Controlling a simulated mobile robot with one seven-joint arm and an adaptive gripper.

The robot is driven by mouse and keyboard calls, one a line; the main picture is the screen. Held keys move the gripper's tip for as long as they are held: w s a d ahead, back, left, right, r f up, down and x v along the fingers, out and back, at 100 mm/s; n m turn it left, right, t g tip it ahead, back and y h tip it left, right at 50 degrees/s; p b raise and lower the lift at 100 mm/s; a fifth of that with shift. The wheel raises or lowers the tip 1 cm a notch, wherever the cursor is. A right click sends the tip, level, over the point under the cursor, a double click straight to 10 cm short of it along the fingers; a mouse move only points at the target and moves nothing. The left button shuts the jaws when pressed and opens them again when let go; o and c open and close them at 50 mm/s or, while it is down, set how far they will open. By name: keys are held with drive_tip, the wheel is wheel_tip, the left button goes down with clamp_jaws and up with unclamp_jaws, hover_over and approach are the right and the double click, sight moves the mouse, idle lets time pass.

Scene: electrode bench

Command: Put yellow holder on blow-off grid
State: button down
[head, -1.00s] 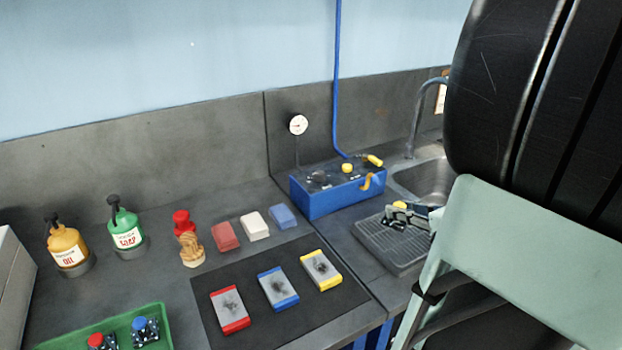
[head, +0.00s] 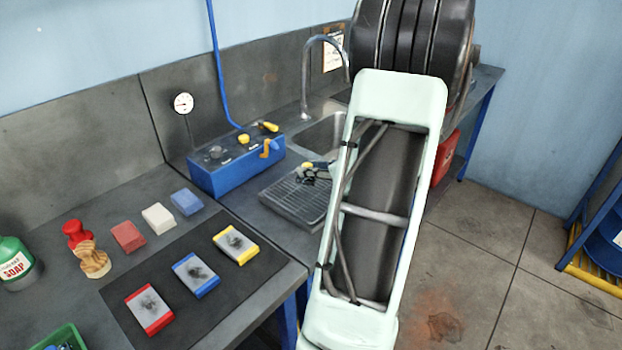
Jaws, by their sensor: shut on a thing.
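The yellow holder (head: 307,167) is small in the head view, at the upper right part of the dark ribbed blow-off grid (head: 283,205). Its yellow cap and some dark and metallic parts show. My gripper (head: 322,170) shows only in part at the holder, left of my pale arm link, and is shut on it. My arm hides the rest of the gripper and the grid's right side. I cannot tell whether the holder touches the grid.
A blue box (head: 235,170) with yellow knobs stands left of the grid, and a sink (head: 322,135) with a tap lies behind. Red, blue and yellow-edged pads (head: 236,246) lie on a black mat (head: 215,300). A soap bottle (head: 15,262) stands far left.

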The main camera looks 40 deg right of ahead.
sight(316, 179)
drive_tip(key=shift+w+d+f, duration=0.15)
drive_tip(key=shift+d+f, duration=0.05)
drive_tip(key=shift+f, duration=1.5)
drive_tip(key=shift+f, duration=0.1)
drive_tip(key=shift+f+b, duration=0.2)
drive_tip(key=shift+b, duration=0.2)
drive_tip(key=c, duration=1.8)
unclamp_jaws()
drive_tip(key=shift+r, duration=0.1)
drive_tip(key=shift+o, duration=0.2)
drive_tip(key=shift+r, duration=0.1)
drive_tip(key=shift+s+r+p, duration=0.2)
drive_tip(key=shift+p, duration=0.1)
drive_tip(key=v, duration=1.1)
drive_tip(key=shift+s, duration=0.3)
